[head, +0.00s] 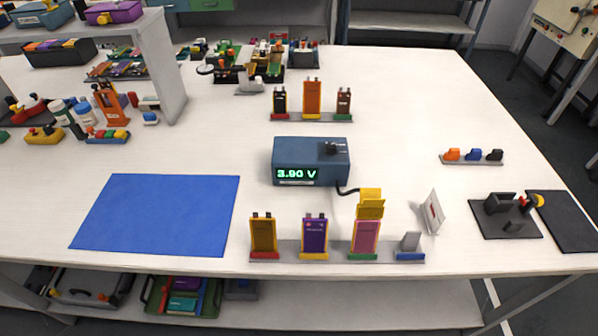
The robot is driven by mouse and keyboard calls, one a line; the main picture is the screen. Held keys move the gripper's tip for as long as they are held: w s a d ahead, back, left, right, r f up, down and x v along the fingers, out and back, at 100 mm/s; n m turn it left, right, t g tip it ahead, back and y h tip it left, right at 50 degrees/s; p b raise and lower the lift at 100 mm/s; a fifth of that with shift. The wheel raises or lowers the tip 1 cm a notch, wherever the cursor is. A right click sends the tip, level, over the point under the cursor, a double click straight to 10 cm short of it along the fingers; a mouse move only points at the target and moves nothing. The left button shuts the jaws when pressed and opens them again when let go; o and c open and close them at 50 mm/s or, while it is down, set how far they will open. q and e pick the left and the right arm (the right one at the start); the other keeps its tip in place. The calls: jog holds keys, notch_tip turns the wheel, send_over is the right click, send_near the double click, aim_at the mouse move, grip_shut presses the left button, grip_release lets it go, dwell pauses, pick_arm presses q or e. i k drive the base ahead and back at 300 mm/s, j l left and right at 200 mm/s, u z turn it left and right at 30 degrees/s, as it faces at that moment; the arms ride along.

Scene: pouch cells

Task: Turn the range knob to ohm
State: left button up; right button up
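The blue meter box (287,153) stands near the middle of the white table. Its green display (296,174) reads 3.90 V. The dark range knob (331,148) sits on top of the meter at the right; its pointing direction is too small to tell. Neither of my grippers is in view.
A front rack (284,249) holds the pink, purple and dark yellow cells. A rear rack holds an orange cell (312,97) between two smaller ones. A blue mat (157,214) lies left, a small white sign (433,212) stands right, and a black fixture (504,215) sits farther right.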

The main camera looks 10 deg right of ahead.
aim_at(330, 150)
jog(key=i+j+z, duration=0.1)
jog(key=j, duration=0.5)
jog(key=i+j+z, duration=0.1)
jog(key=j, duration=0.5)
jog(key=i+j, duration=0.15)
jog(key=j, duration=0.45)
jog(key=z, duration=0.05)
